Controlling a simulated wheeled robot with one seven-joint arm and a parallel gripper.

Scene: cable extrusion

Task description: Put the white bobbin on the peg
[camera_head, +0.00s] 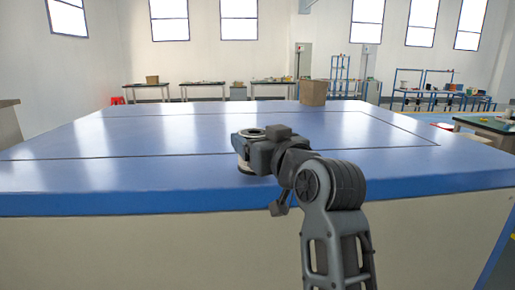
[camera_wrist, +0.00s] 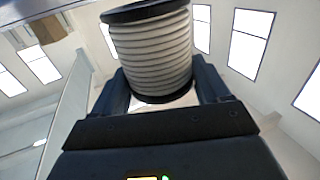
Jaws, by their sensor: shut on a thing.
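My gripper (camera_head: 250,146) is over the near part of the blue table, in the middle of the head view. In the wrist view its two dark fingers (camera_wrist: 162,85) are on either side of the white bobbin (camera_wrist: 152,45), shut on it. The bobbin has pale ribbed winding between two black flanges. In the head view only its upper rim (camera_head: 251,132) and a bit below the fingers show; the gripper hides the rest. I cannot tell if its underside touches the table. No peg can be made out in either view.
The large blue table (camera_head: 110,170) has thin dark lines and is mostly clear. A brown box (camera_head: 313,93) stands at its far side and also shows in the wrist view (camera_wrist: 48,29). Workbenches and racks stand along the far wall.

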